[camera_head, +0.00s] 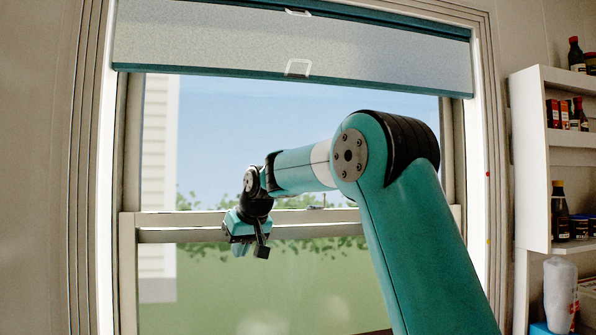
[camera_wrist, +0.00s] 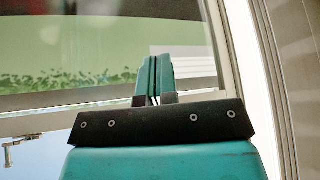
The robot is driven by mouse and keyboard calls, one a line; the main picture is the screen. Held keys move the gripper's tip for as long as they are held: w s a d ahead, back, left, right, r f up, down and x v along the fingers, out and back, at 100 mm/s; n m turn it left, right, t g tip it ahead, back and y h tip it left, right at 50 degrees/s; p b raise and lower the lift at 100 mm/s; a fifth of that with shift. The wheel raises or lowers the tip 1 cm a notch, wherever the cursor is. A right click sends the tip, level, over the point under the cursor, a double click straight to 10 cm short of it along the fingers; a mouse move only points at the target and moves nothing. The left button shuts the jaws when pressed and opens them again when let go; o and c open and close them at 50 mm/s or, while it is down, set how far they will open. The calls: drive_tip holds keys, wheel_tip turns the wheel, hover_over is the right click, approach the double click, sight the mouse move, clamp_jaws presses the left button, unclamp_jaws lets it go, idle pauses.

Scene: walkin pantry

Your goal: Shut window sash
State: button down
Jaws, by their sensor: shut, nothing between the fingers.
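The window fills the middle of the head view, with a grey-beige lower sash (camera_head: 180,235) and an upper pane behind it. The sash's top rail crosses the view near mid-height; its bottom edge is out of view, so I cannot tell how far it is open. My gripper (camera_head: 242,250) hangs in front of this rail, fingers pointing down across the lower pane. In the wrist view, which looks upside down, my gripper (camera_wrist: 154,82) has its teal fingers together and empty, near the sash rail (camera_wrist: 70,100). I cannot tell whether they touch the sash.
A grey shade with teal edges (camera_head: 290,45) covers the window top. A small latch (camera_head: 318,203) stands on the rail; it also shows in the wrist view (camera_wrist: 12,152). White shelves (camera_head: 530,160) with bottles and jars stand at the right. My arm hides part of the window's right side.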

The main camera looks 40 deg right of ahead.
drive_tip(key=w+d+r+m+t+h+p, duration=0.1)
drive_tip(key=w+d+r+m+h+p, duration=0.15)
drive_tip(key=d+r+p, duration=0.6)
drive_tip(key=w+d+r+m+h+p, duration=0.1)
drive_tip(key=d+r+m+h+p, duration=0.2)
drive_tip(key=d+r, duration=1.05)
drive_tip(key=shift+y, duration=0.45)
drive_tip(key=shift+s+f+p+x, duration=0.45)
drive_tip(key=shift+p+x, duration=0.7)
drive_tip(key=shift+x, duration=1.5)
drive_tip(key=shift+s+f+p+x, duration=0.5)
drive_tip(key=shift+p+x, duration=0.7)
drive_tip(key=shift+x, duration=1.45)
drive_tip(key=shift+s+f+p+x, duration=0.3)
drive_tip(key=shift+s+p+x, duration=0.6)
drive_tip(key=shift+x, duration=1.75)
drive_tip(key=shift+w, duration=0.3)
